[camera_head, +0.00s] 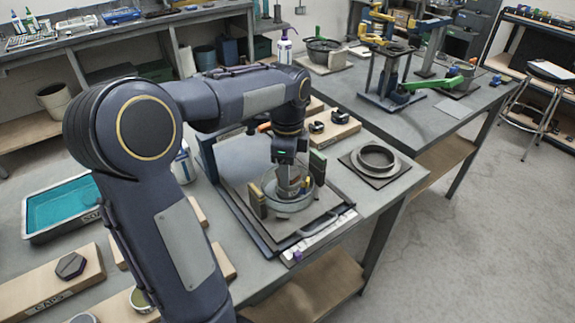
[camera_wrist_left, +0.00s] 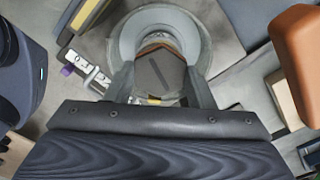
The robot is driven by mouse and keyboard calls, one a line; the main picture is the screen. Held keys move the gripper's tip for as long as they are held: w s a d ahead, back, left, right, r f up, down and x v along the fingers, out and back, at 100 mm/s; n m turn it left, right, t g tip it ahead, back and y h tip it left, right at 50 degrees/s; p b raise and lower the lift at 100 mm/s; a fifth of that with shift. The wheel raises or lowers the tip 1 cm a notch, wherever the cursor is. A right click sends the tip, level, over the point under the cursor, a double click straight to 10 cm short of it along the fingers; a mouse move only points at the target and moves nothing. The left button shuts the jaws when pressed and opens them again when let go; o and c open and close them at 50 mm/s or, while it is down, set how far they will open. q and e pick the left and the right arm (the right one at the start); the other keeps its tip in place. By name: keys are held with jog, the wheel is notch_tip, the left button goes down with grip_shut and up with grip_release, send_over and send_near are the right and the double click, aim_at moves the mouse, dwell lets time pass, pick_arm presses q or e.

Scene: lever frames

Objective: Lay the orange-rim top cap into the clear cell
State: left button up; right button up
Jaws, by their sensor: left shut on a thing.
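The clear cell (camera_head: 290,206) is a round, see-through walled dish on the tray-like stand in the middle of the bench. In the left wrist view the cell (camera_wrist_left: 192,30) is a pale ring straight ahead. My left gripper (camera_head: 293,190) points down inside or just over the cell. In the left wrist view my left gripper (camera_wrist_left: 158,78) is shut on the orange-rim top cap (camera_wrist_left: 155,75), a dark, flat, angular piece with a brown-orange edge. The cap overlaps the cell in that view; I cannot tell whether it touches the bottom. My right gripper is out of view.
Two upright blocks, one at the left (camera_head: 257,200) and one at the right (camera_head: 317,165), flank the cell. A dark ring on a plate (camera_head: 376,156) stands to the right. A teal-filled tray (camera_head: 60,208) and a wooden caps board (camera_head: 45,295) lie at the left.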

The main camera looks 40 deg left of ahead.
pick_arm(q)
jog(key=o, duration=1.2)
jog(key=shift+o, duration=0.2)
jog(key=shift+f, duration=0.1)
jog(key=shift+r+p, duration=0.45)
jog(key=shift+r, duration=3.5)
